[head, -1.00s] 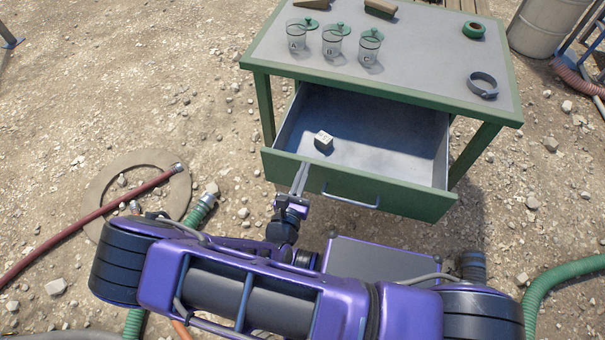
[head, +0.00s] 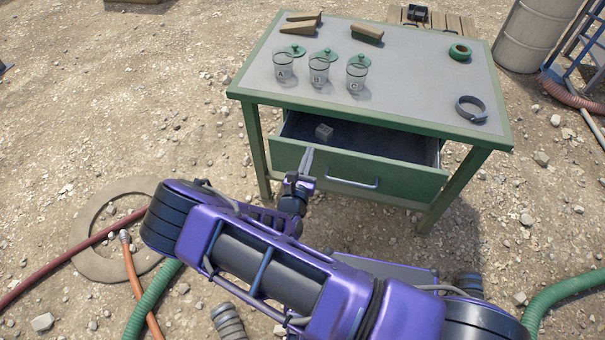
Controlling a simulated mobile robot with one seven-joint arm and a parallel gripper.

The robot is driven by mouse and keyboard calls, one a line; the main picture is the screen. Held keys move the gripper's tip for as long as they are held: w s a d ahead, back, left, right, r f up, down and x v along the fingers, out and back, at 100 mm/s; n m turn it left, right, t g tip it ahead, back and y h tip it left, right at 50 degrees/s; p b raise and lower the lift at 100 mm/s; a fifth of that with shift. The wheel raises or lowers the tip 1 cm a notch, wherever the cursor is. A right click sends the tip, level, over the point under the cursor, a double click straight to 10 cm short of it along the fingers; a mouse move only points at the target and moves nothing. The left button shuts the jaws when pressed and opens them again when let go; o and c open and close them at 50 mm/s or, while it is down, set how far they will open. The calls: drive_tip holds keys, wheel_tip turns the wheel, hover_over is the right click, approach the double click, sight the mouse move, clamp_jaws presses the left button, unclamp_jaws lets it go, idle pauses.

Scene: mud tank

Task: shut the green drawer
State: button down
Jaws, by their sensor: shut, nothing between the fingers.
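The green drawer (head: 402,184) under the grey-topped green table is partly open, with a gap showing between its front and the tabletop edge. A bar handle (head: 351,183) runs across the middle of its front. Whether the fingertips touch the front I cannot tell. The rear of the drawer is hidden under the tabletop.
The tabletop (head: 420,95) holds three clear cups (head: 319,70) with green lids, a brush (head: 368,33), wedges (head: 296,26), green tape (head: 459,52) and a grey ring clamp (head: 471,108). A barrel (head: 530,35) stands behind right. Hoses (head: 153,300) lie on the stony ground.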

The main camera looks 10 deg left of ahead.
drive_tip(key=w, duration=0.9)
drive_tip(key=shift+w+d+b, duration=0.15)
drive_tip(key=shift+w+b, duration=0.15)
drive_tip(key=shift+b, duration=0.1)
